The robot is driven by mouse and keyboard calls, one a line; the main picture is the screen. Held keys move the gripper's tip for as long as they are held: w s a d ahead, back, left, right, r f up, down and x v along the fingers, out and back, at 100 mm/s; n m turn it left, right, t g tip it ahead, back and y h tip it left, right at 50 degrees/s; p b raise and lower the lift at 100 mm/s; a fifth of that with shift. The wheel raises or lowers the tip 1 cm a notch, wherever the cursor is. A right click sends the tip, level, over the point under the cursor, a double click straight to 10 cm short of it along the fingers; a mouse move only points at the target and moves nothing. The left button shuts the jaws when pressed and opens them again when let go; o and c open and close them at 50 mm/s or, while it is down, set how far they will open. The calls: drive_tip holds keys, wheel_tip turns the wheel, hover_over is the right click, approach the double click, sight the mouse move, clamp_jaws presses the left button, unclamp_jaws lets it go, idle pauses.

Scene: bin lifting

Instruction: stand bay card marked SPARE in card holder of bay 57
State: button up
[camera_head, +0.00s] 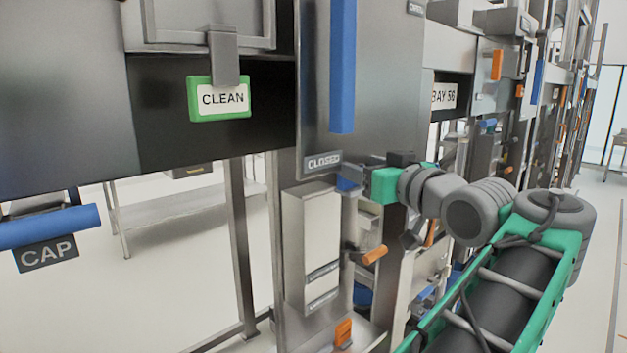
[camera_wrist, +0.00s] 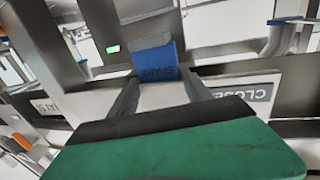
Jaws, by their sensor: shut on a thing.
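My gripper (camera_head: 358,182) is in front of the rack, just below a CLOSED plate. It is shut on a blue card (camera_wrist: 155,60), held between the two fingertips in the wrist view. In the head view only a small blue part of the card (camera_head: 347,184) shows at the jaws. No sign for bay 57 is readable, and I cannot pick out its card holder. I cannot tell whether the card touches anything beyond the fingers.
The CLOSED plate (camera_head: 322,163) is close to my gripper and also shows in the wrist view (camera_wrist: 250,92). A green CLEAN card (camera_head: 220,99) hangs at left. A BAY 56 sign (camera_head: 444,96) is at right. An orange handle (camera_head: 375,255) and grey box (camera_head: 311,245) sit below.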

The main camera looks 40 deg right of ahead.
drive_tip(key=x, duration=0.1)
drive_tip(key=p+x, duration=0.1)
drive_tip(key=shift+w+a, duration=0.15)
drive_tip(key=shift+w, duration=0.25)
drive_tip(key=w+d+f+p, duration=0.1)
drive_tip(key=w, duration=0.3)
drive_tip(key=w+d+f+p, duration=0.1)
drive_tip(key=w+p, duration=0.1)
drive_tip(key=w, duration=0.2)
drive_tip(key=w+d+f+p, duration=0.1)
drive_tip(key=w+p, duration=0.1)
drive_tip(key=w, duration=0.3)
drive_tip(key=shift+f, duration=0.2)
drive_tip(key=shift+f+b, duration=0.45)
drive_tip(key=o, duration=1.4)
drive_tip(key=shift+r, duration=0.1)
